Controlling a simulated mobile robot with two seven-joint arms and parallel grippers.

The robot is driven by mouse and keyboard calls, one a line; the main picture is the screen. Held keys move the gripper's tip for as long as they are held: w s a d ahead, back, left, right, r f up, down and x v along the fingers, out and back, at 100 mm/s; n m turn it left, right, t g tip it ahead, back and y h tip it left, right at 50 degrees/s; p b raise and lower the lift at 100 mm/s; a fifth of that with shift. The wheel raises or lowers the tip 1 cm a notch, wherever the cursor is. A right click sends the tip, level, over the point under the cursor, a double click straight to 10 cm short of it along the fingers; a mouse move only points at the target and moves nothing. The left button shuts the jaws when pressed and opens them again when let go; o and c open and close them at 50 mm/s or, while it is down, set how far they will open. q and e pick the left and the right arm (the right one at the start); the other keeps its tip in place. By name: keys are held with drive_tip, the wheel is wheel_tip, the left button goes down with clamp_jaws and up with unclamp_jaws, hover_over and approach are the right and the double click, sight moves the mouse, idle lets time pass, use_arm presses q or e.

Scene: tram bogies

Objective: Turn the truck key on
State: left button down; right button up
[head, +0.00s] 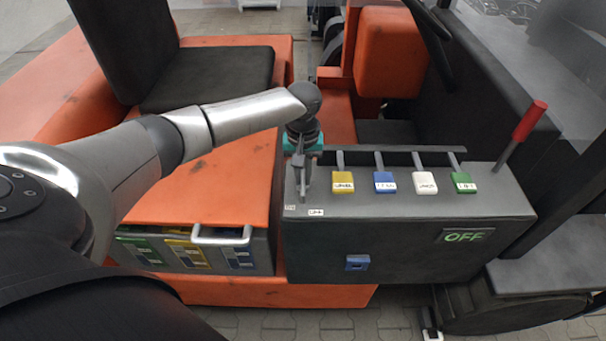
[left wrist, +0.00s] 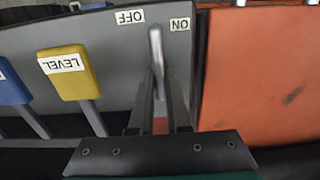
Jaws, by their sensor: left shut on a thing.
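The truck key (left wrist: 156,46) is a slim grey metal piece at the end of the dark grey control box. In the left wrist view its tip lies between the OFF label (left wrist: 129,17) and the ON label (left wrist: 180,24). My left gripper (head: 303,190) reaches down onto that corner of the box from above. Its two fingers (left wrist: 161,92) are shut on the key and hide its lower part. In the head view the key is hard to tell from the fingers. A display (head: 464,236) on the box's front reads OFF. My right gripper is out of view.
Beside the key, yellow (head: 343,183), blue (head: 385,182), white (head: 425,183) and green (head: 464,183) levers stand in a row. A red-handled lever (head: 530,121) rises at the right. The seat (head: 210,80) is at the left. The orange body (head: 215,190) lies below my left arm.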

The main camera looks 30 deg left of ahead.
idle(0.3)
use_arm(q)
drive_tip(key=m+p, duration=0.2)
drive_tip(key=shift+a+r+p, duration=0.1)
drive_tip(key=shift+r+p, duration=0.1)
drive_tip(key=shift+p, duration=0.15)
drive_tip(key=m+p, duration=0.2)
drive_tip(key=m, duration=0.1)
drive_tip(key=m+p, duration=0.1)
drive_tip(key=m, duration=0.2)
drive_tip(key=shift+a+f, duration=0.1)
drive_tip(key=shift+a+m+p, duration=0.1)
drive_tip(key=shift+m+p, duration=0.35)
drive_tip(key=shift+m, duration=1.65)
drive_tip(key=c, duration=0.9)
unclamp_jaws()
drive_tip(key=shift+f, duration=0.1)
